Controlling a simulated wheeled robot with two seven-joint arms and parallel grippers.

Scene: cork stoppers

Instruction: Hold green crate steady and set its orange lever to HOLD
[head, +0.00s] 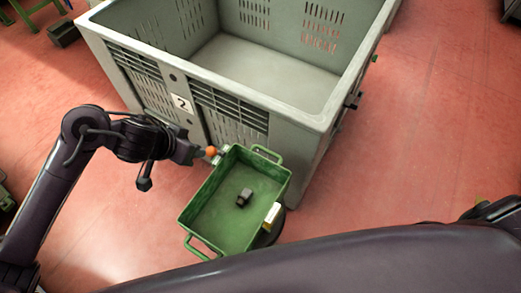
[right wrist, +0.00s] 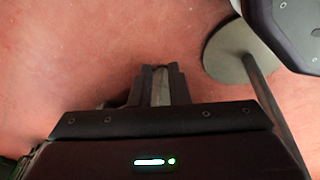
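The green crate (head: 205,200) is an open tray with a loop handle at each end, in front of the big grey bin. The HOLD mark cannot be read. My right gripper (right wrist: 160,72) is low in the right wrist view, its fingers together with nothing seen between them, over bare floor. It is away from the crate.
A large grey bin (head: 305,112) marked 2 stands right behind the crate. A small dark block (head: 244,197) lies in the crate, and a pale label (head: 272,215) is on its right side. A round stand base (right wrist: 240,50) with a post shows in the right wrist view. Red floor is free at right.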

